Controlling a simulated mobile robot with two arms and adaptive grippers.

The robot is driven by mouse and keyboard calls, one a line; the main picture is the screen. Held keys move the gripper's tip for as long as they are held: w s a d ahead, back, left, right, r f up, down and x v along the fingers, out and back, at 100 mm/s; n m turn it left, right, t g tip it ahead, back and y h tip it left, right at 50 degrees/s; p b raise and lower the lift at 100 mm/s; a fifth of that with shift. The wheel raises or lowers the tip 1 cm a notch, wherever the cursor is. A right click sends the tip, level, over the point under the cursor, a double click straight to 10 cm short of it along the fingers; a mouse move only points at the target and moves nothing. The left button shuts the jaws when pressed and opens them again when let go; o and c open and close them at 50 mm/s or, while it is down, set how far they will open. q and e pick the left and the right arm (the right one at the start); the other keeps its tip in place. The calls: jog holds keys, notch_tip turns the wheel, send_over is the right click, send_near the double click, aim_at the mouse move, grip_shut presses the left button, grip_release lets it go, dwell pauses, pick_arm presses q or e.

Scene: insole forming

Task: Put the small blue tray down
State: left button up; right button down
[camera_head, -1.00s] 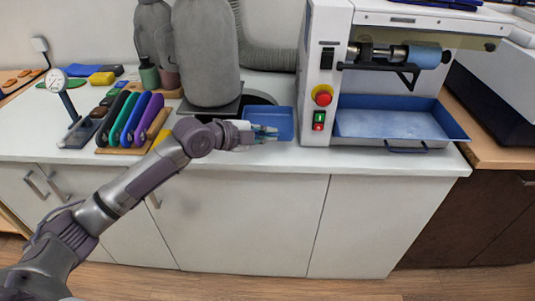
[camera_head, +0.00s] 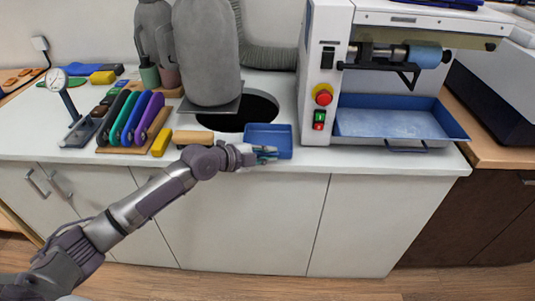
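The small blue tray (camera_head: 270,134) is in the head view, near the counter's front edge, left of the white machine. It looks level, with its inside facing up. My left gripper (camera_head: 265,154) is at the tray's front left, with its fingers on the tray's front wall. It looks shut on that wall, though the fingertips are small and partly hidden. I cannot tell for sure whether the tray's underside touches the counter (camera_head: 225,157). My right gripper is not in view.
A dark round opening (camera_head: 258,108) lies behind the tray. The white machine (camera_head: 321,60) with a large blue tray (camera_head: 395,123) stands at the right. A wooden-handled item (camera_head: 192,136), a yellow block (camera_head: 161,142) and a rack of coloured insole-like pieces (camera_head: 133,117) are at the left.

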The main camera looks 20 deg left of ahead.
pick_arm(q)
jog(key=shift+o, duration=1.2)
jog(key=shift+r, duration=0.15)
jog(key=b+v, duration=0.1)
jog(key=v, duration=1.1)
